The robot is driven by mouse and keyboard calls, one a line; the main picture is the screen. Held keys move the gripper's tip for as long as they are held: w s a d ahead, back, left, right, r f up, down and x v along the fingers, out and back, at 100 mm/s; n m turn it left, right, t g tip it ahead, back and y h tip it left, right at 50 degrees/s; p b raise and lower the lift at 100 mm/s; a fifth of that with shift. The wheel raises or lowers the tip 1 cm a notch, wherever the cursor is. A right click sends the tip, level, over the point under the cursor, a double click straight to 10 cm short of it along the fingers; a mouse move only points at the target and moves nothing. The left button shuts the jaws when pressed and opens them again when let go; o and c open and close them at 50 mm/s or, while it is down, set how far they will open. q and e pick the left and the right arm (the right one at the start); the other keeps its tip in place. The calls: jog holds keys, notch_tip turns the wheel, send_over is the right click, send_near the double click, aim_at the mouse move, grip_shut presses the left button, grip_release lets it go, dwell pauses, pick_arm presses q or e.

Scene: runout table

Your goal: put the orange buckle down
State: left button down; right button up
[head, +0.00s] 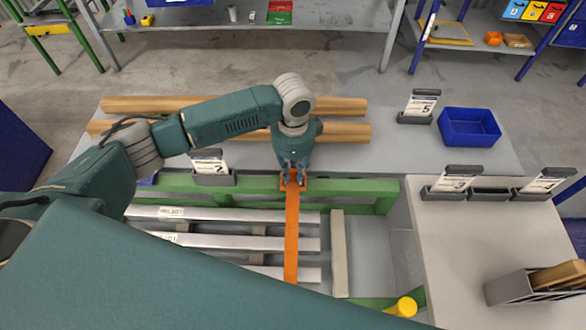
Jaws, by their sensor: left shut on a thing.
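The orange buckle (301,185) is at the green rail, at the top end of an orange strap (291,240). The strap runs toward me across several pale metal bars (225,242). My left gripper (293,176) points down from above and is shut on the buckle, partly hiding it. I cannot tell whether the buckle touches the rail. My right gripper is not in view.
A green rail (235,185) crosses under the gripper, with wooden beams (345,132) behind. Card holders, a blue bin (468,127) and a grey box (510,287) stand at the right. A yellow round piece (404,307) is near the front. The right tabletop (460,240) has clear room.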

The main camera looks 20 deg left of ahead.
aim_at(293, 172)
pick_arm(q)
jog(key=shift+f, duration=0.1)
jog(key=c, duration=1.6)
grip_release()
jog(key=shift+s+r+b, duration=0.1)
jog(key=shift+r+b, duration=1.15)
jog(key=shift+r, duration=4.9)
